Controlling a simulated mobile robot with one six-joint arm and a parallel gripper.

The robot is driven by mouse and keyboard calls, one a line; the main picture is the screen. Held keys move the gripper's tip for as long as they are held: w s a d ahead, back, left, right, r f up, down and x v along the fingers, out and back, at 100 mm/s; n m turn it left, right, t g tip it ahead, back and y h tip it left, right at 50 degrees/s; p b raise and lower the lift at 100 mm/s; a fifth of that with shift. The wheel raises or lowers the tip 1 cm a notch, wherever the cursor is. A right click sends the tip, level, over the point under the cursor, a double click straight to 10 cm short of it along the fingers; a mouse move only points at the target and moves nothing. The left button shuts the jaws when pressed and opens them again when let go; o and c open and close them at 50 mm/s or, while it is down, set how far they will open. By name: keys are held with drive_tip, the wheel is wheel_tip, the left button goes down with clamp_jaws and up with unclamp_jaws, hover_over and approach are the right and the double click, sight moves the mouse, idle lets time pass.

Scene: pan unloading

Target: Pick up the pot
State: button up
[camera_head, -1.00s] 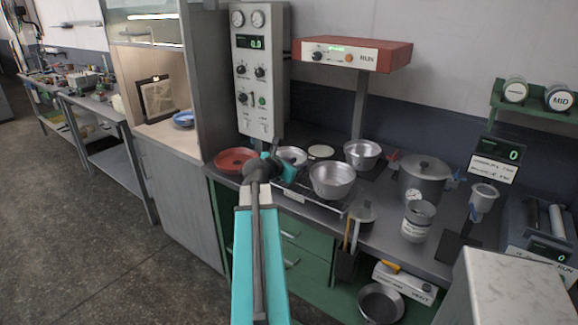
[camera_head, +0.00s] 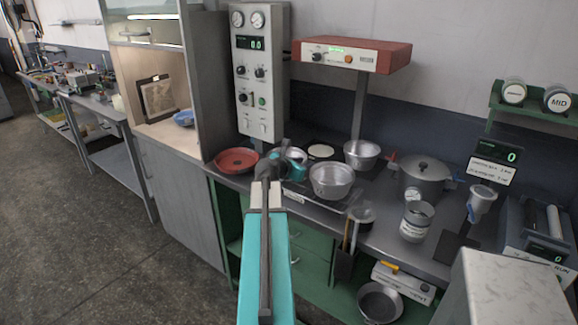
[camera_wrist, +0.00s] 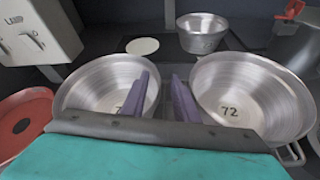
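Three open silver pots stand on the counter. The front one (camera_head: 332,182), marked 72, is at right in the wrist view (camera_wrist: 250,92). The left one (camera_wrist: 92,85) is mostly hidden behind my gripper in the head view. The back one (camera_head: 362,155) also shows in the wrist view (camera_wrist: 203,36). A lidded pot (camera_head: 424,180) stands further right. My gripper (camera_wrist: 165,82) is open, its two purple fingers apart with nothing visible between them. The fingers overlap the neighbouring rims of the left and front pots in view; I cannot tell whether they touch either.
A red pan (camera_head: 237,160) lies left of the pots, and a pale disc (camera_head: 321,151) lies behind them. A tall control box (camera_head: 262,70) rises behind left. A red-topped stand (camera_head: 352,55) overhangs the back. A can (camera_head: 416,222) stands front right.

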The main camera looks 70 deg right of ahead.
drive_tip(key=shift+c, duration=0.4)
clamp_jaws()
idle(1.2)
